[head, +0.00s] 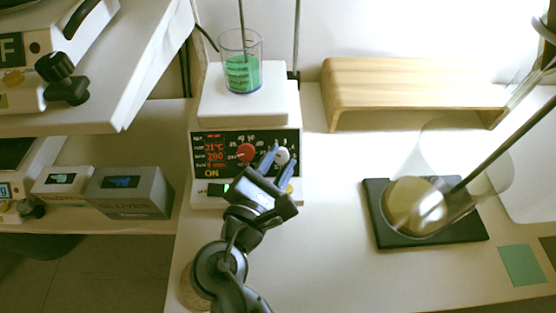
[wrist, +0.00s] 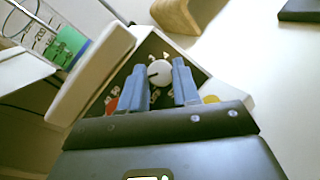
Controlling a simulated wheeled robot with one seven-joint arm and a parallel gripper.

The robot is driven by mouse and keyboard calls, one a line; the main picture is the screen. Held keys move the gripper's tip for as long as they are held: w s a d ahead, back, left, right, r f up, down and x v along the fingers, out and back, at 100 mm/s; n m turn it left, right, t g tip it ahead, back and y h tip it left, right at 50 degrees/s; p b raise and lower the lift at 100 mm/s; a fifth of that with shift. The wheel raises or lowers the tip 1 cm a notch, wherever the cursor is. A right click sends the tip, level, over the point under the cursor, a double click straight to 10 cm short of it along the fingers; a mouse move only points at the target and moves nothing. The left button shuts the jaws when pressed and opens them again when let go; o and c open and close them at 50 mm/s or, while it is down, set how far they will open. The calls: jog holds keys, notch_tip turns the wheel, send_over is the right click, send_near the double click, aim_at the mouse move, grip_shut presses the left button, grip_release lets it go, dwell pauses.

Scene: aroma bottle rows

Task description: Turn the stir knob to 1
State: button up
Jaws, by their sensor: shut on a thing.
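The hotplate stirrer (head: 200,145) has a white body and a dark front panel. Its display reads 21°C, 200 and ON. A red knob (head: 245,152) and a white stir knob (head: 283,155) sit on the panel. My gripper (head: 275,158) is at the panel, its blue fingers on the white knob. In the wrist view the white knob (wrist: 159,72) sits between the two fingers, with a dark pointer line on its face. The fingers are shut on it. The knob's scale marks are partly hidden by the fingers.
A beaker of green liquid (head: 241,72) stands on the hotplate. A wooden stand (head: 400,82) is behind to the right. A flask (head: 420,205) sits over a dark base (head: 440,233) at right. Boxes (head: 130,192) are at left. The bench front is clear.

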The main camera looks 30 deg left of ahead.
dwell(0.4)
jog(key=o, duration=1.1)
jog(key=shift+c, duration=0.2)
jog(key=s, duration=0.7)
jog(key=shift+s+d+r, duration=0.35)
jog(key=shift+d+r, duration=0.1)
